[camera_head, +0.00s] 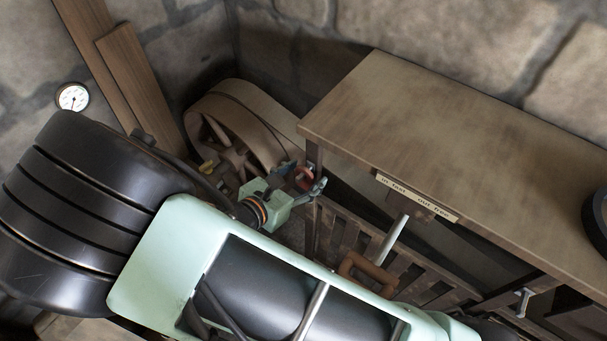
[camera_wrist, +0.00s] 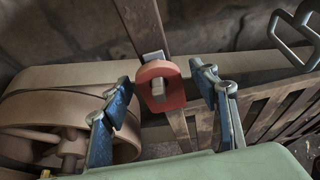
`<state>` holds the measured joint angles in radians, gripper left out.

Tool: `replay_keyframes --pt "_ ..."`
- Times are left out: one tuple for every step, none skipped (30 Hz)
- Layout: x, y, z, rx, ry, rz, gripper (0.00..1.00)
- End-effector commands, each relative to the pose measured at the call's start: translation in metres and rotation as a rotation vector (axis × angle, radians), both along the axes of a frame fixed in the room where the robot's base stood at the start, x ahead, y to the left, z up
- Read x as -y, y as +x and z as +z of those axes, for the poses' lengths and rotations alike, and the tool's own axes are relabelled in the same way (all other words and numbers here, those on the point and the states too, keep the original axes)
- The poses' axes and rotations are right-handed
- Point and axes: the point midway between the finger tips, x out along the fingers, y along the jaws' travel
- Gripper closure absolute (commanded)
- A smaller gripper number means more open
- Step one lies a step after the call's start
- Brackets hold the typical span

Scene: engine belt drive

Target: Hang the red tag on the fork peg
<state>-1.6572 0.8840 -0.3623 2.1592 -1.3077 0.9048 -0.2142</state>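The red tag (camera_wrist: 174,96) is upright in the wrist view, and the blunt end of a peg (camera_wrist: 158,90) shows in its hole. A grey piece shows just above it, in front of a wooden post. I cannot tell whether this is the fork peg. My gripper (camera_wrist: 161,78) is open, with one blue-padded finger on each side of the tag and a gap to both. In the head view the tag (camera_head: 303,178) shows small and partly hidden at my gripper (camera_head: 307,184), near the left end of the bench.
A wooden bench (camera_head: 450,120) with a lettered strip (camera_head: 417,197) fills the right. A large belt pulley (camera_head: 225,140) stands left of it. A slatted wooden rack (camera_head: 350,232) is below the bench. A grey metal loop (camera_wrist: 292,42) is at upper right in the wrist view.

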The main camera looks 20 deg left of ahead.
Motion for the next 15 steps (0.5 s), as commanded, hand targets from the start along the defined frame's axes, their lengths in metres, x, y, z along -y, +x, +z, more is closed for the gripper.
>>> replay_keyframes --pt "0.000 0.000 0.000 0.000 0.000 0.000 0.45" --pt "0.000 0.000 0.000 0.000 0.000 0.000 0.45" --pt "0.000 0.000 0.000 0.000 0.000 0.000 0.45" --pt "0.000 0.000 0.000 0.000 0.000 0.000 0.45" --pt "0.000 -0.001 0.000 0.000 0.000 0.000 0.45" --pt "-0.001 -0.002 0.001 -0.001 0.001 0.001 0.45" --pt "-0.001 -0.003 0.001 -0.001 0.001 0.001 0.45" --pt "-0.002 -0.005 0.002 -0.001 0.001 0.002 0.45" --pt "-0.004 -0.009 0.004 -0.001 0.001 0.003 0.45" --pt "-0.005 -0.013 0.006 0.000 0.003 0.003 0.45" --pt "-0.007 -0.017 0.008 -0.001 0.003 0.003 0.45" --pt "-0.009 -0.024 0.011 -0.001 0.003 0.004 0.45" --pt "-0.010 -0.030 0.014 -0.002 0.004 0.004 0.45" --pt "-0.012 -0.035 0.016 -0.002 0.005 0.004 0.45" --pt "-0.015 -0.043 0.020 -0.002 0.004 0.005 0.45"
